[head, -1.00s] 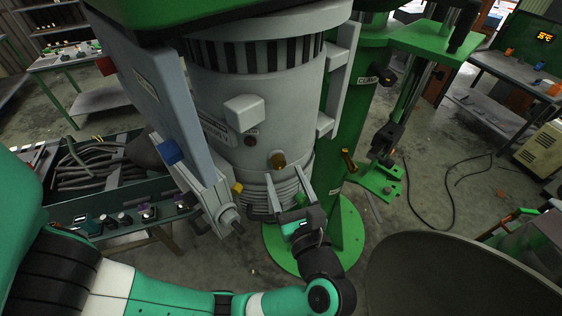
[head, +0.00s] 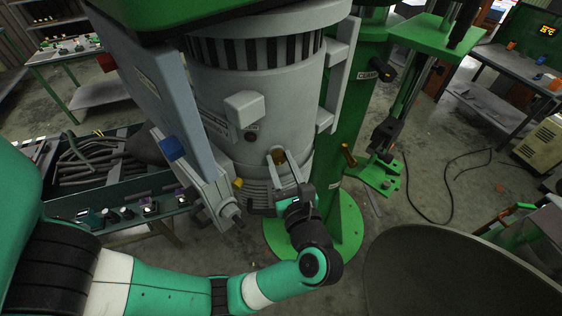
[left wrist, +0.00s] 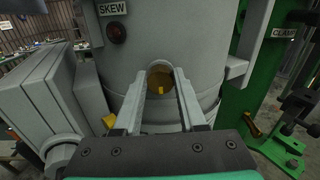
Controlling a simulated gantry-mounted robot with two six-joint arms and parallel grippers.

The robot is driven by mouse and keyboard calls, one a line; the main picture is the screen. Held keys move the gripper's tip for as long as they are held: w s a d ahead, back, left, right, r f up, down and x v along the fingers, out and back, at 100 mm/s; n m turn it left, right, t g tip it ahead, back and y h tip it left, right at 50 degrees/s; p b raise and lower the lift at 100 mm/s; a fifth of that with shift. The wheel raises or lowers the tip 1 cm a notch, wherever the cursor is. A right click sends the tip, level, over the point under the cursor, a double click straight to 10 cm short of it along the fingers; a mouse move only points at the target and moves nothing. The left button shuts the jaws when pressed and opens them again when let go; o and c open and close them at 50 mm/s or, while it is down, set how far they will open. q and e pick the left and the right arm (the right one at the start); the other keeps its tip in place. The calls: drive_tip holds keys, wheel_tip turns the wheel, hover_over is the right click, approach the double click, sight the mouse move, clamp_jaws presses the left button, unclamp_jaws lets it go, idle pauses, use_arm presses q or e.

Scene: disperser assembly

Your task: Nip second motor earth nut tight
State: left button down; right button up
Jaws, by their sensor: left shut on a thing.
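The grey motor housing (head: 240,110) stands upright in the middle of the head view. A brass earth nut (head: 277,154) sits low on its front face. My left gripper (head: 280,160) reaches up to it from below, one finger on each side. In the left wrist view the brass nut (left wrist: 160,82) lies between the two grey fingertips (left wrist: 165,74), and the gripper is shut on it. The fingers cover part of its sides. My right gripper is not in view.
A green column (head: 345,130) with a clamp label stands right of the motor. A grey panel box (head: 150,90) hangs on its left. A large dark bowl-like shape (head: 450,275) fills the lower right. A green bin of hoses (head: 110,205) stands left.

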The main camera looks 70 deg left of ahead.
use_arm(q)
drive_tip(key=shift+m, duration=0.5)
drive_tip(key=m+p, duration=0.1)
drive_tip(key=m, duration=0.1)
drive_tip(key=shift+r+m, duration=0.1)
drive_tip(key=shift+m, duration=0.3)
drive_tip(key=m+p, duration=0.1)
drive_tip(key=m, duration=0.1)
drive_tip(key=shift+w+m+p, duration=0.1)
drive_tip(key=shift+m+p, duration=0.2)
drive_tip(key=shift+m, duration=0.1)
drive_tip(key=m+p, duration=0.3)
drive_tip(key=m, duration=0.2)
drive_tip(key=shift+w, duration=0.1)
drive_tip(key=m+p, duration=0.3)
drive_tip(key=m, duration=0.1)
drive_tip(key=m+p, duration=0.3)
drive_tip(key=shift+m, duration=0.3)
drive_tip(key=shift+f+m+p, duration=0.3)
drive_tip(key=shift+m+p, duration=0.3)
drive_tip(key=shift+m, duration=0.6)
drive_tip(key=shift+f+m, duration=0.15)
drive_tip(key=shift+m, duration=1.05)
